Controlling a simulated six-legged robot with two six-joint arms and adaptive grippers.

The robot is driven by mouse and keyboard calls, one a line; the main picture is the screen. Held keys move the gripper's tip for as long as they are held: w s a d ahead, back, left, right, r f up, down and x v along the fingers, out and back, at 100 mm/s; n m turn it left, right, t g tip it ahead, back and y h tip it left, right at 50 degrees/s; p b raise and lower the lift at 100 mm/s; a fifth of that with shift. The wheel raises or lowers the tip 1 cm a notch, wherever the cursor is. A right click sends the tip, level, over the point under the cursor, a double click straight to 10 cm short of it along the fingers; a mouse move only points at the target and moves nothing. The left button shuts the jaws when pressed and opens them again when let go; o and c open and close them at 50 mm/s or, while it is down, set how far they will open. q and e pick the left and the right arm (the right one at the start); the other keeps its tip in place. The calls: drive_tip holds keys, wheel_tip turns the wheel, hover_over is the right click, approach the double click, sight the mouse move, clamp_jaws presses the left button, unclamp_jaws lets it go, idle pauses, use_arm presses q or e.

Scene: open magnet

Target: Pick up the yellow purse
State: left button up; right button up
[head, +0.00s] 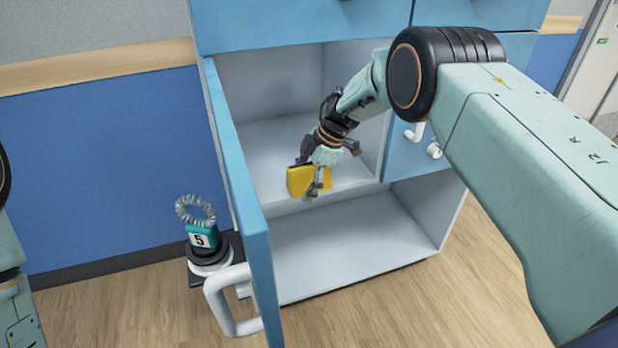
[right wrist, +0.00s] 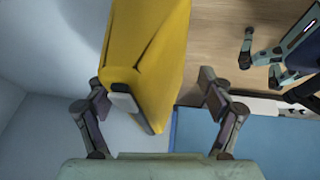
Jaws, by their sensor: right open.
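The yellow purse (head: 303,180) stands near the front edge of the upper shelf in the open blue cabinet. In the right wrist view the purse (right wrist: 150,50) shows large, with a grey clasp on its near end. My right gripper (head: 312,178) is at the purse, partly covering it. In the right wrist view my right gripper's open fingers (right wrist: 150,92) lie on either side of the purse. The left finger looks close to it or touching, and a gap shows at the right finger. My left gripper is not visible in the head view.
The cabinet's blue door (head: 238,190) stands open at left, with a white handle (head: 222,305). The lower compartment (head: 350,245) is empty. A dark object with a teal "5" tag and coiled ring (head: 201,238) is behind the door. My right arm covers the cabinet's right side.

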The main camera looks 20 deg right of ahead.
drive_tip(key=shift+f, duration=0.15)
drive_tip(key=shift+c, duration=0.4)
drive_tip(key=shift+c, duration=0.8)
drive_tip(key=c, duration=1.1)
